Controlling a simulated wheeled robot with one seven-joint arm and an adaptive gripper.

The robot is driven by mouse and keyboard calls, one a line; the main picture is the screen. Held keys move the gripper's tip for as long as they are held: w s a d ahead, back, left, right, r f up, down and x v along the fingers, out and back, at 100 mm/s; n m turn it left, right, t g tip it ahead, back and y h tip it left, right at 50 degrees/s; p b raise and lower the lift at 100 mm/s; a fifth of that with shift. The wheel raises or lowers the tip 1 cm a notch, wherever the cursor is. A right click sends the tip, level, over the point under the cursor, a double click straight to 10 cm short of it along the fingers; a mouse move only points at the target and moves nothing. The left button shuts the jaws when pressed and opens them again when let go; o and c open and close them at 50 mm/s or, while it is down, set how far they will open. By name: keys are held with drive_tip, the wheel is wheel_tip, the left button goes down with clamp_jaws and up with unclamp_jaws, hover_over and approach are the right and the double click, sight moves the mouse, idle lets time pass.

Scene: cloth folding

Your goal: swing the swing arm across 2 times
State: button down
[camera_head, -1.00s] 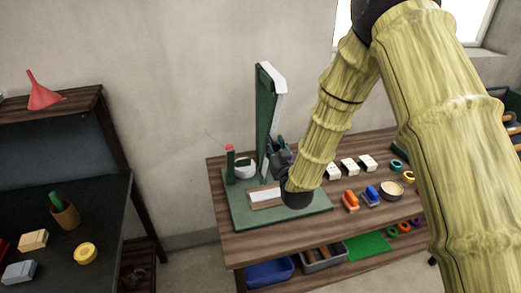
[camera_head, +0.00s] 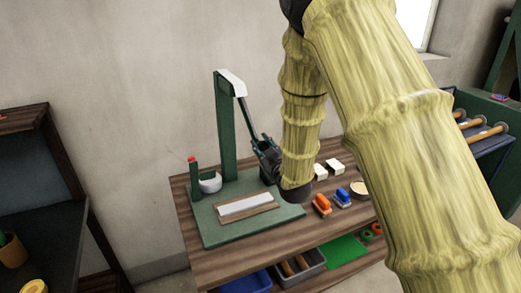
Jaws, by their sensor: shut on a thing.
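A green stand on a flat green base (camera_head: 220,228) stands on the wooden table. Its tall green post (camera_head: 226,130) has a pale-topped head (camera_head: 231,83) leaning toward the viewer. The swing arm (camera_head: 247,115), a thin dark rod, hangs from the head and slants down to the right. My gripper (camera_head: 264,149) is shut on the lower part of the swing arm, right of the post and above the base's right side. The fingertips and the arm's lower end are hard to make out. A white strip in a wooden frame (camera_head: 245,207) lies on the base.
A short green post with a red tip (camera_head: 194,175) and a white cup (camera_head: 210,182) stand at the base's left. Orange (camera_head: 321,204) and blue (camera_head: 342,196) items and white blocks (camera_head: 334,166) lie to the right.

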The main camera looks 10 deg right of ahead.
drive_tip(key=shift+d, duration=0.2)
drive_tip(key=c, duration=1.1)
unclamp_jaws()
drive_tip(key=shift+d, duration=0.1)
drive_tip(key=shift+s, duration=0.15)
drive_tip(key=s+d, duration=0.2)
drive_tip(key=s, duration=0.9)
drive_tip(key=shift+s+f, duration=0.2)
drive_tip(key=shift+s, duration=0.05)
